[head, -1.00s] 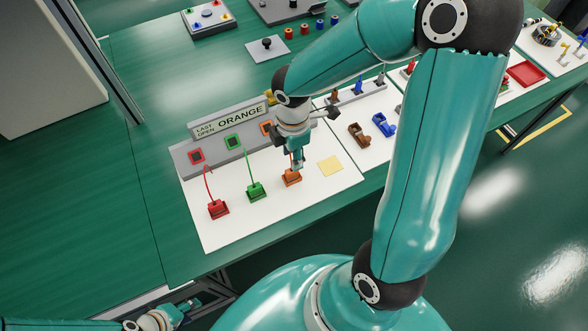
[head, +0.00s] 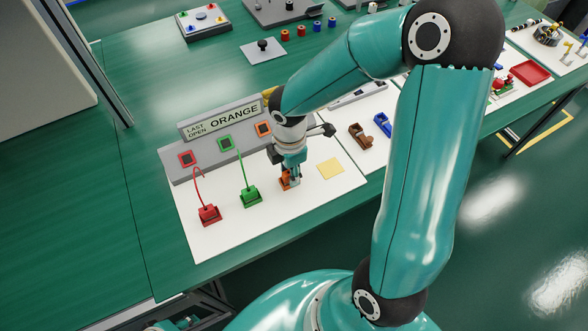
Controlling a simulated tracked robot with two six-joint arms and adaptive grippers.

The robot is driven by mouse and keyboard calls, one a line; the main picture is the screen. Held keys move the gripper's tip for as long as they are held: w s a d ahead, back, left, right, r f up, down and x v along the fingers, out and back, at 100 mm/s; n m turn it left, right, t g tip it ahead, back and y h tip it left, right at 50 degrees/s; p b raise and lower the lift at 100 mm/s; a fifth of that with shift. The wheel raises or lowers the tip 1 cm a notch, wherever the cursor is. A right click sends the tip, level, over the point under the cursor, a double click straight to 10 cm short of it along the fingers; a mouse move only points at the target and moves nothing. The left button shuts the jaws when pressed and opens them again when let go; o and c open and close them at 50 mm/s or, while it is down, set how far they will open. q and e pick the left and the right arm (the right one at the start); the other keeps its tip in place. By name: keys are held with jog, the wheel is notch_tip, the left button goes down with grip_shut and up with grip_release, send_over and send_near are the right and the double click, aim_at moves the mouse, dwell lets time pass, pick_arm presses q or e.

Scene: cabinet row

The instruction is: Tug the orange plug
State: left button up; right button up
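The orange plug (head: 284,183) stands on the white board (head: 240,222), right of the green plug (head: 250,196) and the red plug (head: 209,214). My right gripper (head: 291,178) points down at the orange plug, with its fingers at the plug and partly covering it. I cannot tell whether they are closed on it. An orange-framed socket (head: 263,129) is on the grey panel behind, beside a sign (head: 221,120) reading "LAST OPEN ORANGE". A small part of my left gripper (head: 180,325) shows at the bottom edge.
Red and green cords rise from their plugs near the red socket (head: 187,159) and green socket (head: 226,143). A yellow square (head: 330,168) lies right of the orange plug. Brown (head: 360,136) and blue (head: 383,124) objects stand on the neighbouring board. The green table's left part is clear.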

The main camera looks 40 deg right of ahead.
grip_shut()
jog(key=shift+r, duration=0.15)
dwell(2.4)
jog(key=shift+f, duration=0.2)
dwell(1.9)
jog(key=shift+o, duration=1.5)
grip_release()
notch_tip(320, 180, up, 12)
